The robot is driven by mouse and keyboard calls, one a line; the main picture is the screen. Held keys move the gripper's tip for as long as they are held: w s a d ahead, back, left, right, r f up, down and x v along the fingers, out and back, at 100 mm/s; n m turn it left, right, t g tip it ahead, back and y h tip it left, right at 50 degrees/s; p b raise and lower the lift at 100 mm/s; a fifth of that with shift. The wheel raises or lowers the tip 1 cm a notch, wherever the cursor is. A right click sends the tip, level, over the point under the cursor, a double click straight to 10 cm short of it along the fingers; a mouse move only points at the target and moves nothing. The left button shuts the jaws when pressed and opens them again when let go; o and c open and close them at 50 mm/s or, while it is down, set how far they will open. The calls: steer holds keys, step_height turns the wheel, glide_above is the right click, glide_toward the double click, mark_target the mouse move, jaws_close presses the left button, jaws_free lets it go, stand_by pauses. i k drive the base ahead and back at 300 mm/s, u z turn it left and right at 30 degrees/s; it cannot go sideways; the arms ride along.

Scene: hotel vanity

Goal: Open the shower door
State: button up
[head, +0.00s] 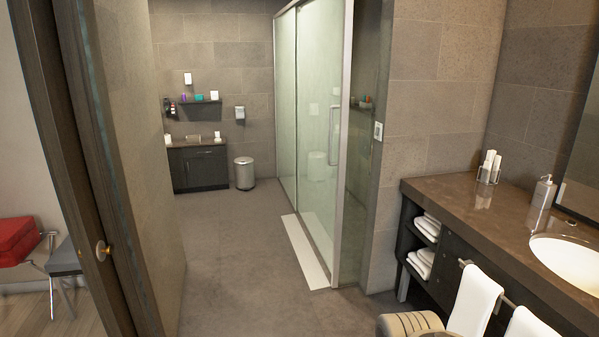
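The glass shower door (315,110) stands in the middle of the head view, in a metal-framed enclosure, beyond the near end of the vanity. Its upright handle (333,142) is near the right edge of the glass. A narrow strip of the shower's inside shows to the right of the metal upright; I cannot tell whether clear glass covers it or whether the door is fully shut.
Bare floor (235,255) lies in front of the shower, with a pale sill strip (304,252) along its foot. A wooden door (95,200) is at left. A bin (244,174) stands at the back.

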mark_target(319, 24)
steer(key=u, duration=0.5)
steer(key=i, duration=2)
steer(key=u, duration=0.15)
steer(key=i, duration=2.25)
steer(key=z, duration=0.45)
